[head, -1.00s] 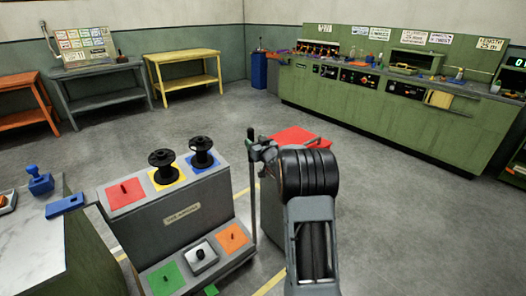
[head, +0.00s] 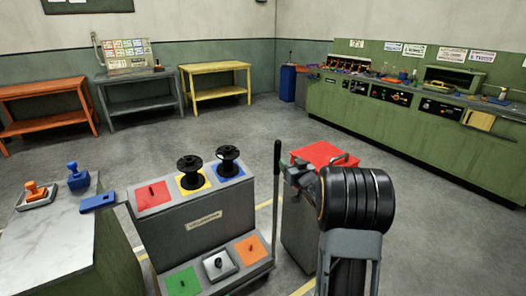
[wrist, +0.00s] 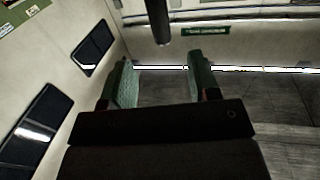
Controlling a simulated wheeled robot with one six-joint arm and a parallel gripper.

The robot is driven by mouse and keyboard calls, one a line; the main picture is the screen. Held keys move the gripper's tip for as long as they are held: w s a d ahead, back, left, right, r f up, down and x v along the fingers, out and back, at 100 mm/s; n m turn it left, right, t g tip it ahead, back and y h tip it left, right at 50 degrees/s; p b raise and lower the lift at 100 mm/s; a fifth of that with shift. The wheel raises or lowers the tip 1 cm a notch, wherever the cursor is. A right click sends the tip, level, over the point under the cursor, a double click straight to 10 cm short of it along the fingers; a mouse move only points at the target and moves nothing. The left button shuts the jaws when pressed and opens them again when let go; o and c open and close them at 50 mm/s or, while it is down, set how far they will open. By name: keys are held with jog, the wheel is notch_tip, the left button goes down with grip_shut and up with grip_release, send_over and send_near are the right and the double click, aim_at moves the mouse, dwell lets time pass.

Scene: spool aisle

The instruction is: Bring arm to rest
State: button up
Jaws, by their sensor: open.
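My gripper (wrist: 160,78) is open and empty in the wrist view, its two green-padded fingers standing apart. In the head view my arm rises at the lower right, with its grey end beside a tall dark rod (head: 277,160) at the right end of the spool stand (head: 225,205). A dark rod also hangs into the wrist view (wrist: 158,22), beyond the fingers and apart from them. The fingertips are too small and covered to make out in the head view.
Two black spools (head: 190,172) sit on the stand's yellow and blue pads. A red-topped cabinet (head: 318,153) is close behind my arm. A marble-topped bench (head: 60,235) is at left. A green counter (head: 400,135) runs along the far right. The middle floor is clear.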

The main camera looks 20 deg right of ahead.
jog(key=s+d+f+m+g+h+p, duration=0.1)
jog(key=s+f+m+g+h+p, duration=0.2)
jog(key=s+f+g, duration=0.6)
jog(key=s+a+r+n+g+y+p, duration=0.1)
jog(key=s+a+r+p, duration=0.3)
jog(key=s+a+r, duration=0.4)
jog(key=s+a+r+n+g+y+p, duration=0.2)
jog(key=s+a+r+g+p, duration=0.2)
jog(key=s+a+r, duration=0.5)
jog(key=s+a, duration=0.3)
jog(key=a, duration=0.2)
jog(key=shift+s+a+r+p, duration=0.3)
jog(key=shift+s+a, duration=0.1)
